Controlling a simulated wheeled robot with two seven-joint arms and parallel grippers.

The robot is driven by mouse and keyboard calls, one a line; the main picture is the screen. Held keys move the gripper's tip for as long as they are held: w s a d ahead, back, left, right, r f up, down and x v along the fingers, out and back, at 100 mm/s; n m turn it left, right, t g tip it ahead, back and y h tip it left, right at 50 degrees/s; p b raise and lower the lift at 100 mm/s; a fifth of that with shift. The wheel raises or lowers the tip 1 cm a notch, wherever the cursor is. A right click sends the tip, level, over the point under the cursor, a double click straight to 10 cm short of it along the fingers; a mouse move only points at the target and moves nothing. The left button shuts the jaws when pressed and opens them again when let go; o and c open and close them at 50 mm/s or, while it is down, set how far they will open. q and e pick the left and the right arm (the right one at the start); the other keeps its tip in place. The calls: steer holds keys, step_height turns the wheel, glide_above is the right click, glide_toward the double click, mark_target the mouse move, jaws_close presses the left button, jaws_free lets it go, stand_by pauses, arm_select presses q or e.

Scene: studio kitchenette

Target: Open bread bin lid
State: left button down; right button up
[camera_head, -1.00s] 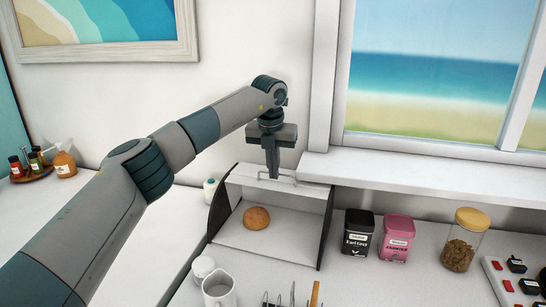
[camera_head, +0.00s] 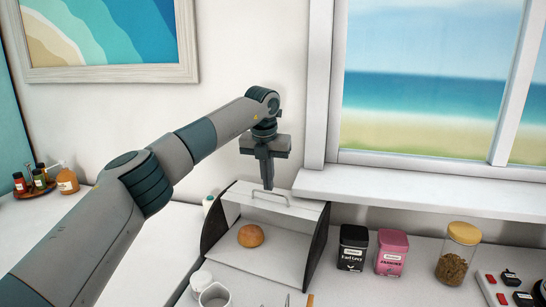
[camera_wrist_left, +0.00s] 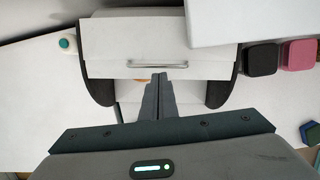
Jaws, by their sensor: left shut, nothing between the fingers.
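The bread bin (camera_head: 320,240) stands on the counter with dark side walls. Its white lid (camera_head: 300,207) is raised at the top, so the front is open and a round bun (camera_head: 251,236) shows inside. The lid's bar handle (camera_head: 286,200) is near the lid's upper part; it also shows in the left wrist view (camera_wrist_left: 135,65). My left gripper (camera_head: 268,187) points down, shut and empty, just above the handle. In the left wrist view its fingertips (camera_wrist_left: 159,76) appear close to the handle; contact cannot be told. My right gripper is not in view.
A black tin (camera_head: 353,248), a pink tin (camera_head: 391,252) and a jar with a wooden lid (camera_head: 458,254) stand right of the bin. A window sill (camera_head: 420,190) juts out behind.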

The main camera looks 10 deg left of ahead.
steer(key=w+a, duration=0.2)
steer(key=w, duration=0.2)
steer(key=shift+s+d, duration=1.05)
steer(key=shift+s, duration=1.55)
arm_select(q)
steer(key=w+r+p, duration=0.5)
steer(key=r+p, duration=0.1)
steer(key=p, duration=0.7)
steer(key=shift+d, duration=0.15)
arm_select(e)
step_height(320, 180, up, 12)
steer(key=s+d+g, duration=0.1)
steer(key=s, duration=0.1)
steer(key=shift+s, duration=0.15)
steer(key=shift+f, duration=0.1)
